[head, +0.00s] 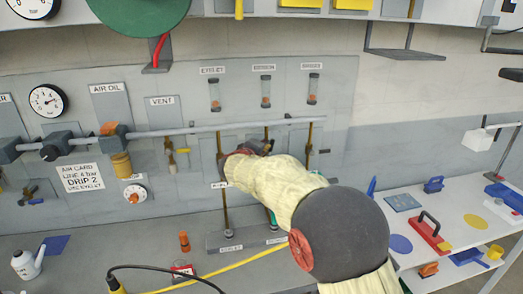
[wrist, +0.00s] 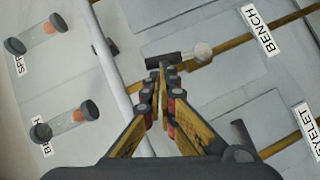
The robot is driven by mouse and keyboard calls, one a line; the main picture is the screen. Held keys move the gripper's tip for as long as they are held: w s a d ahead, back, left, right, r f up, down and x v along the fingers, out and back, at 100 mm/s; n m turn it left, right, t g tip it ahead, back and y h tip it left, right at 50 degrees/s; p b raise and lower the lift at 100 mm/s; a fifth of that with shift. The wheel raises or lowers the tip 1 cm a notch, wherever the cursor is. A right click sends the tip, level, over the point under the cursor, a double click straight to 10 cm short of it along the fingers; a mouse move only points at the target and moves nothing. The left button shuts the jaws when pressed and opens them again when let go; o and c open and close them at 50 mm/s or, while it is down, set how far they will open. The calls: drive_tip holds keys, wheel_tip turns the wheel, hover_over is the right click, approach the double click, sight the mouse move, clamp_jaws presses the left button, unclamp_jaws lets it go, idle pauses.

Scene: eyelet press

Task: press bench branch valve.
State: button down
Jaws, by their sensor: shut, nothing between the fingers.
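The bench branch valve shows in the wrist view as a dark cross handle (wrist: 165,60) with a pale round knob (wrist: 203,52) on a brass pipe, beside a BENCH label (wrist: 260,30). My gripper (wrist: 163,70) is shut and empty, its fingertips close to the handle; I cannot tell whether they touch it. In the head view my gripper (head: 262,147) is at the middle branch pipe, and my arm's pale cover hides much of the valve there.
A grey horizontal pipe (head: 200,130) runs above the branches, below several sight glasses (head: 266,92). The EYELET branch pipe (head: 225,210) is to the left. A yellow hose (head: 235,263) lies on the bench. A white table (head: 470,235) with tools stands at right.

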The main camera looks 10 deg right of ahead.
sight(273, 142)
drive_tip(key=shift+d+r+m+g+y+b, duration=0.15)
drive_tip(key=shift+d+m+y+b, duration=0.1)
drive_tip(key=shift+d+m+y, duration=0.2)
drive_tip(key=shift+d+r+m+g+y+b, duration=0.1)
drive_tip(key=shift+d+m+g+y+b, duration=0.1)
drive_tip(key=shift+d+m+y, duration=0.65)
drive_tip(key=shift+d+m, duration=0.1)
drive_tip(key=shift+d, duration=0.1)
drive_tip(key=d+m+y+p, duration=0.1)
drive_tip(key=p, duration=0.1)
drive_tip(key=d+f+m+g+y+p, duration=0.1)
drive_tip(key=d+y, duration=0.1)
drive_tip(key=shift+f+m+p, duration=0.2)
drive_tip(key=shift+m+p, duration=0.2)
drive_tip(key=shift+d+f, duration=0.2)
drive_tip(key=shift+d+f+b, duration=0.4)
drive_tip(key=shift+d+f, duration=0.3)
drive_tip(key=shift+f, duration=0.05)
drive_tip(key=shift+d+f, duration=0.1)
